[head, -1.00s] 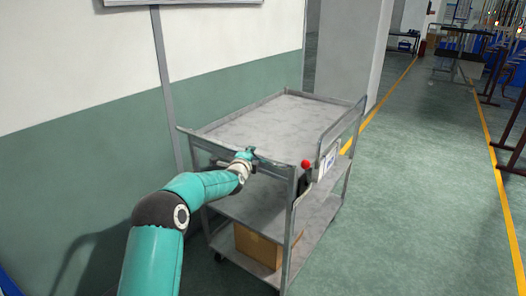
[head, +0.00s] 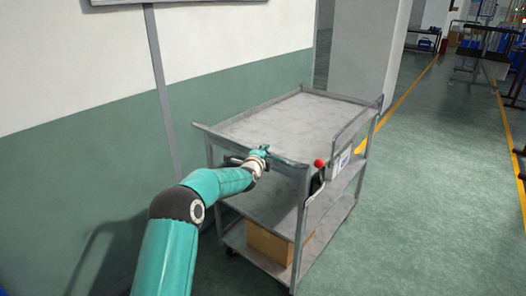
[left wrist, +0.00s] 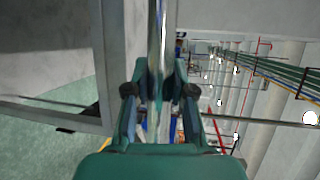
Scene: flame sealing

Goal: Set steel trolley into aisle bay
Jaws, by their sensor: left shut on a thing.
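The steel trolley (head: 300,118) stands in the head view, with a grey top tray and lower shelves. It is close to the green and white wall. My left gripper (head: 262,152) is at the near end of the trolley and is shut on its handle bar. In the left wrist view the fingers (left wrist: 160,85) close on a metal bar that runs up the picture. A brown box (head: 270,243) sits on the lowest shelf. My right gripper does not show.
The wall (head: 75,150) runs along the left, and a grey pillar (head: 362,50) stands behind the trolley. Yellow lines (head: 410,88) mark the floor aisle. The green floor (head: 430,170) to the right is clear. Racks and a bench stand far back.

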